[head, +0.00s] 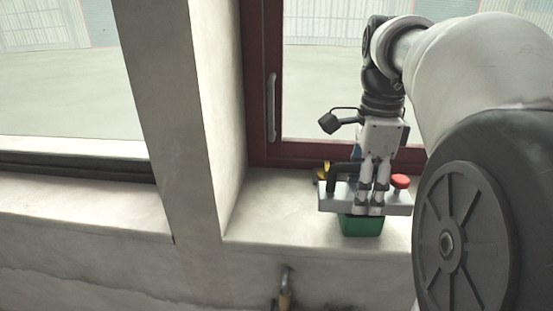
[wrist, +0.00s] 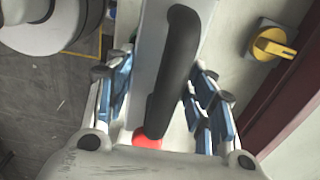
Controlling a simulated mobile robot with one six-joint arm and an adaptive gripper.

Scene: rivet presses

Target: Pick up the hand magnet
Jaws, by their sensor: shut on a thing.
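The hand magnet is a pale grey bar (head: 328,203) with a black handle and a red knob (head: 400,181) at its right end. In the wrist view its black handle (wrist: 176,65) runs between my blue finger pads, with the red knob (wrist: 147,139) near the palm. My gripper (head: 369,206) is shut on the hand magnet from above, with its fingers hiding the middle of the bar. The magnet is directly over a green container (head: 362,226); I cannot tell whether they touch.
The pale window sill (head: 265,228) is clear to the left of the container. A dark red window frame (head: 262,90) stands close behind. A yellow rotary knob (wrist: 272,43) is beside the magnet in the wrist view. A pale pillar (head: 190,110) rises to the left.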

